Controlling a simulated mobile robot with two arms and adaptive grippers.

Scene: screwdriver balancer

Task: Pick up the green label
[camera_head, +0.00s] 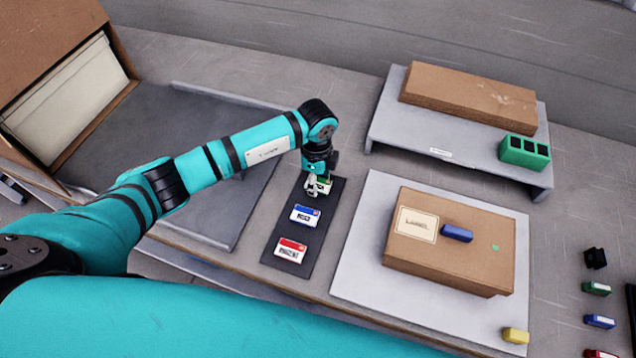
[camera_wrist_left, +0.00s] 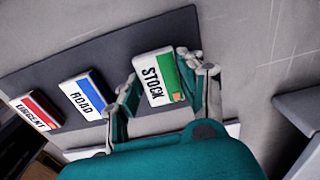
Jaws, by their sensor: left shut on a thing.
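The green label (camera_wrist_left: 158,80) is a white block with a green band and the word STOCK. It is at the right end of a dark strip (camera_wrist_left: 100,42) in the left wrist view. My left gripper (camera_wrist_left: 155,92) is shut on it, with one finger on each side. In the head view my left gripper (camera_head: 318,186) is over the far end of the strip and partly hides the green label (camera_head: 325,183). I cannot tell whether the label is lifted off the strip. My right gripper is not in view.
A blue ROAD label (camera_head: 305,216) and a red URGENT label (camera_head: 290,250) lie on the same strip. A cardboard box (camera_head: 450,265) sits on a pale board (camera_head: 360,270) to the right. A grey raised shelf (camera_head: 385,130) holds flat cardboard (camera_head: 468,95) and a green holder (camera_head: 524,151).

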